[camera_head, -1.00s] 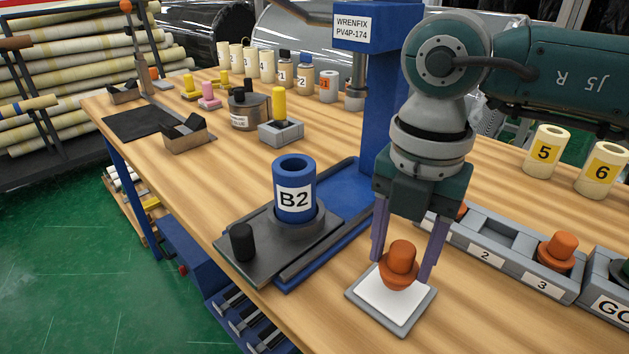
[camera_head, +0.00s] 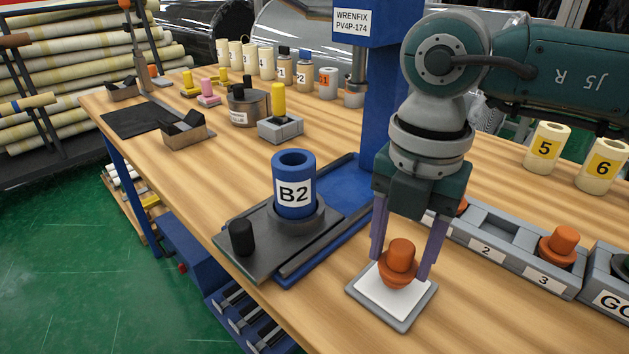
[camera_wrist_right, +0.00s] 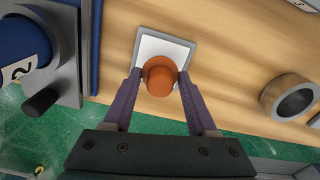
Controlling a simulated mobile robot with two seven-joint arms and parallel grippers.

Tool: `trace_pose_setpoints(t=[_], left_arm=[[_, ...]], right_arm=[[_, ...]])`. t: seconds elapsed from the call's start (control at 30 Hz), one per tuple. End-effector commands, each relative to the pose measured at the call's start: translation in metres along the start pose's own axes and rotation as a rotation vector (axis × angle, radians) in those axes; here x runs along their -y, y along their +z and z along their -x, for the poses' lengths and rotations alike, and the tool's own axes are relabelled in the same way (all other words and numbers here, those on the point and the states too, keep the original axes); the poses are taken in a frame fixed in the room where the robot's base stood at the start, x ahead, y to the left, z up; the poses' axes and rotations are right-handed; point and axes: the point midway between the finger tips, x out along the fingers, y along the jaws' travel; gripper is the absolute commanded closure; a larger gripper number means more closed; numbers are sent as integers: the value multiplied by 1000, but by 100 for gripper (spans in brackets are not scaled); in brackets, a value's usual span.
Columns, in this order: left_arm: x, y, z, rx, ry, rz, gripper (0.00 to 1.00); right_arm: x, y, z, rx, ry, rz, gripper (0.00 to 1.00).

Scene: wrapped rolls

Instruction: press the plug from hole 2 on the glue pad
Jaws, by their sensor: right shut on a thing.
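An orange plug (camera_head: 400,262) stands upright over the white glue pad (camera_head: 372,300), which sits in a grey tray near the table's front edge. My right gripper (camera_head: 402,272) is shut on the plug, one purple finger at each side. The right wrist view shows the plug (camera_wrist_right: 160,78) between the fingertips, over the pad (camera_wrist_right: 150,47). The plug's underside seems at or just above the pad; I cannot tell whether it touches. The grey plug rack (camera_head: 512,262) is at the right; hole 2, above label 2, is empty. My left gripper is not in view.
A blue cylinder marked B2 (camera_head: 294,185) stands on a dark plate with a black knob (camera_head: 241,238), left of the pad. A blue column (camera_head: 383,110) rises behind. Another orange plug (camera_head: 558,246) sits in hole 3. Yellow rolls 5 (camera_head: 546,148) and 6 (camera_head: 602,172) stand at the right.

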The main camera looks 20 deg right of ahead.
Motion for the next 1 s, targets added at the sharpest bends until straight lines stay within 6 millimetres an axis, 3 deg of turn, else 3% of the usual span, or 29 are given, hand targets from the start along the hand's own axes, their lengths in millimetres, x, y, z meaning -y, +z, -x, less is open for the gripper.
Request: trace_pose_setpoints(t=[1.0], left_arm=[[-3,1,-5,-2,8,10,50]], right_arm=[[0,0,-8,0,-1,0,87]])
